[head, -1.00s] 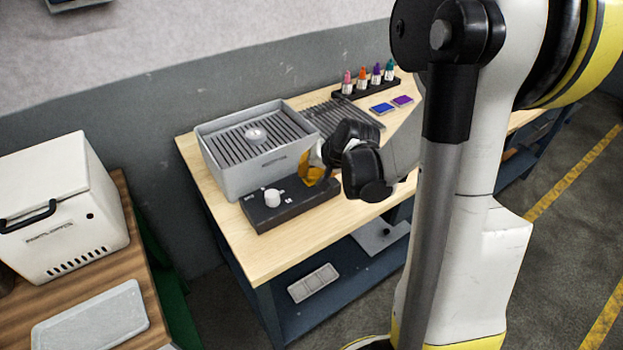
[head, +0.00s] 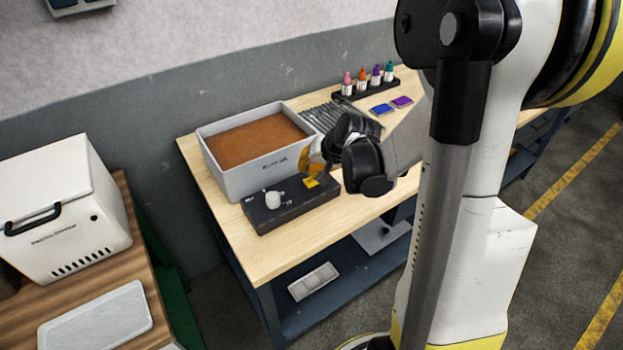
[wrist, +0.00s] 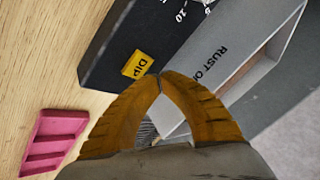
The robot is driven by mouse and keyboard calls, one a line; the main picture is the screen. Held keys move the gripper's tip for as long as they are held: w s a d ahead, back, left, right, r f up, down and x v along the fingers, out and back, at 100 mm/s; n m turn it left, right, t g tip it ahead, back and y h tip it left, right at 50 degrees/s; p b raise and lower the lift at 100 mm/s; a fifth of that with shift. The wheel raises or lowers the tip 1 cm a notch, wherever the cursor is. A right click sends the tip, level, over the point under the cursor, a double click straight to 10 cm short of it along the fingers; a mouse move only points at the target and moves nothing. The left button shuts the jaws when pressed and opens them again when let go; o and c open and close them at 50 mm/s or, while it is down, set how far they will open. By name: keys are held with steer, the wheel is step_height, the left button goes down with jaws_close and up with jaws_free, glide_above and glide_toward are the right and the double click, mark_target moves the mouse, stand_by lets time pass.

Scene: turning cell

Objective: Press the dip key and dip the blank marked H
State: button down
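The yellow dip key (head: 311,182) sits on the right end of the black control box (head: 275,215). In the wrist view the key (wrist: 137,65) reads DIP. My gripper (head: 312,168) is just above and beside the key. In the wrist view its orange fingertips (wrist: 160,80) meet with nothing between them, close to the key; I cannot tell whether they touch it. The grey tank (head: 255,181) behind the box shows a flat brown surface (head: 255,138) inside. No blank shows in it; the blank marked H is not visible.
A white knob (head: 273,199) stands on the control box's left part. A dark slatted rack (head: 328,115), several dye bottles (head: 367,82) and two ink pads (head: 382,108) lie behind my gripper. A pink slotted block (wrist: 53,140) lies on the table in the wrist view.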

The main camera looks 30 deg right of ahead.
mark_target(307, 180)
steer(key=shift+r+p, duration=1.4)
steer(key=shift+r, duration=0.75)
steer(key=shift+s+a+r, duration=0.15)
steer(key=shift+a, duration=0.1)
steer(key=s+a+r+n+b, duration=0.2)
steer(key=s+a+r+n, duration=0.1)
steer(key=s+a, duration=0.4)
steer(key=s+a+r+n+h+b, duration=0.1)
steer(key=s+a+r+n+b, duration=0.1)
steer(key=s+a, duration=0.5)
steer(key=shift+s+a+r+n+b, duration=0.4)
steer(key=shift+s+n, duration=0.8)
steer(key=shift+s, duration=1.1)
steer(key=shift+d, duration=0.15)
stand_by(1.8)
